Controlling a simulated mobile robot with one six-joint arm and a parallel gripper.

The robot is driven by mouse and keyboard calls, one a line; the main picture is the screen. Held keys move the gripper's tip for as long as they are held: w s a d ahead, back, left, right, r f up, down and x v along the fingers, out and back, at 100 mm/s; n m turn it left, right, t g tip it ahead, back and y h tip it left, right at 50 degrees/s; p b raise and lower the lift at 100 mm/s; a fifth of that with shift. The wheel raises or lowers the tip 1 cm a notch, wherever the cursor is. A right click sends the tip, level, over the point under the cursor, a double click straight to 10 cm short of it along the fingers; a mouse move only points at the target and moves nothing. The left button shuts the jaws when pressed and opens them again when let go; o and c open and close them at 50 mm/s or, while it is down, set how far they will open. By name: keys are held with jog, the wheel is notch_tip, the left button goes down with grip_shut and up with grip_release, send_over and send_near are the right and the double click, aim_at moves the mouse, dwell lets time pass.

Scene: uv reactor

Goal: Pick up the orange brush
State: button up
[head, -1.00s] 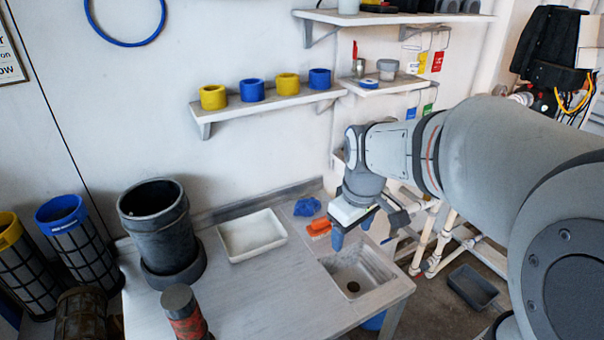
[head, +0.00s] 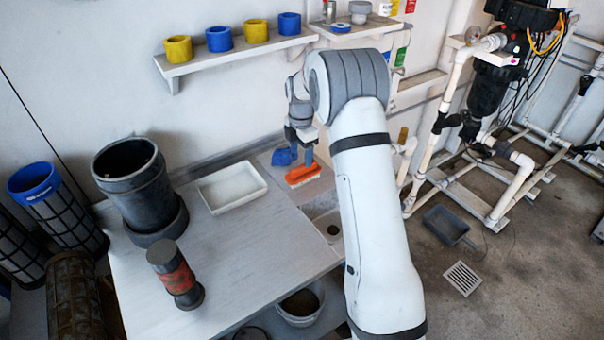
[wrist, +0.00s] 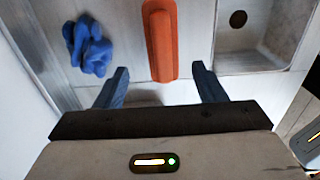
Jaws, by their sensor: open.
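The orange brush (head: 302,174) lies on the bench top beside the sink, with pale bristles showing under its orange back. In the wrist view the brush (wrist: 160,42) runs lengthwise away from me, and its near end lies between the lines of my two fingers. My gripper (wrist: 160,78) is open and empty, one blue finger on each side of the brush. In the head view my gripper (head: 301,152) is just above and behind the brush, partly hidden by my arm. I cannot tell the exact height gap.
A white tray (head: 232,187), a black cylinder (head: 135,190) and a red-banded cylinder (head: 174,278) stand on the bench. A shelf (head: 236,52) hangs above.

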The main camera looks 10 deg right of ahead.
aim_at(303, 165)
jog(key=f, duration=0.5)
jog(key=f+p, duration=0.1)
jog(key=f, duration=0.1)
jog(key=shift+d+f, duration=0.3)
jog(key=shift+d, duration=0.1)
jog(key=shift+c, duration=0.4)
jog(key=c, duration=1)
notch_tip(303, 165, up, 10)
jog(key=shift+r+b, duration=0.1)
jog(key=shift+b, duration=0.35)
jog(key=shift+c, duration=0.2)
jog(key=o, duration=0.5)
jog(key=shift+s, duration=0.1)
jog(key=c, duration=0.3)
